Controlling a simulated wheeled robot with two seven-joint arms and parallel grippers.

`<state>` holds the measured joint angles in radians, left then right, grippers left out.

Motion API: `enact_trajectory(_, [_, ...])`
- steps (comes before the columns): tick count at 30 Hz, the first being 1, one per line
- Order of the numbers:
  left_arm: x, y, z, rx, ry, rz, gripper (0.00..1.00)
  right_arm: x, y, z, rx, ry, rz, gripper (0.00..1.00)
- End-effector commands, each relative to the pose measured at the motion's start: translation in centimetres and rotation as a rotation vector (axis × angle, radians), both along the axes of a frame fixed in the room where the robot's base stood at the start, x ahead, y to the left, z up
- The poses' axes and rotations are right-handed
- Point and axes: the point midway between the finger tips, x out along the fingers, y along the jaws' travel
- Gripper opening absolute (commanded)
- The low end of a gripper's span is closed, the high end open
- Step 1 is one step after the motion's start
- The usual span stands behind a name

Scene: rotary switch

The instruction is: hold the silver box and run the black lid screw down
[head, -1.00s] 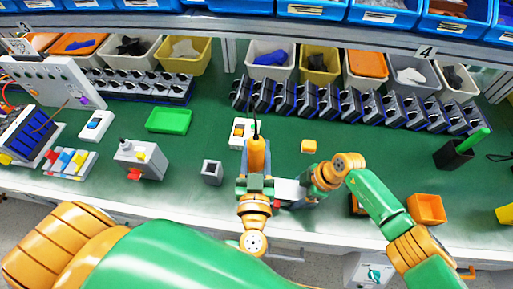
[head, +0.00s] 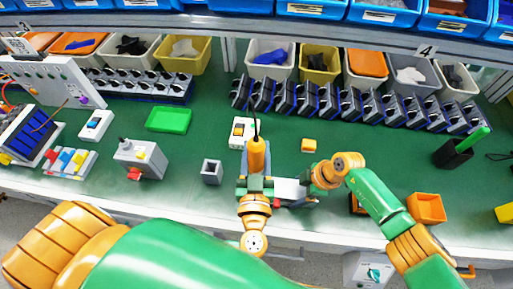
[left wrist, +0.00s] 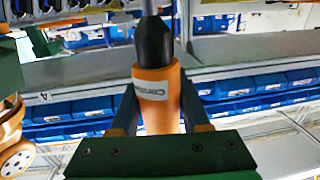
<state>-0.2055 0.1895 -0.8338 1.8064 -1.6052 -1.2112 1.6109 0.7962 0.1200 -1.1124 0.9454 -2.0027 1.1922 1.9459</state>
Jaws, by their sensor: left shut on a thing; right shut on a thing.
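My left gripper (head: 256,178) is shut on an orange power screwdriver (head: 257,153), held upright with its black end and cable up. In the left wrist view the orange screwdriver (left wrist: 156,95) stands between the two dark fingers. My right gripper (head: 303,192) is shut on the silver box (head: 286,187), just right of my left gripper near the bench's front edge. The black lid, its screw and the screwdriver's tip are hidden behind my left gripper, so I cannot tell whether the tip touches the screw.
A small grey open box (head: 212,172) and a grey box with a red part (head: 139,159) stand to the left. A white switch (head: 241,132) and a yellow block (head: 309,145) lie behind. Black units (head: 350,104) line the back. An orange bin (head: 427,208) stands right.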

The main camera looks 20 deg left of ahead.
Motion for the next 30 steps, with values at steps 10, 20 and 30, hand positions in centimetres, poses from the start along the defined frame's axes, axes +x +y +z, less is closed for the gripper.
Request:
enact_trajectory(10, [0.02,0.00,-0.50,-0.001,-0.001,0.000,0.00,0.02,0.02,0.04,0.001,0.000,0.000,0.00])
enact_trajectory(20, [0.01,0.01,-0.69,0.000,-0.001,0.001,0.00,0.01,0.03,0.04,0.001,0.000,0.000,0.00])
enact_trajectory(30, [0.01,0.01,-0.75,0.001,-0.001,0.001,0.00,0.01,0.04,0.05,0.001,-0.001,0.001,0.00])
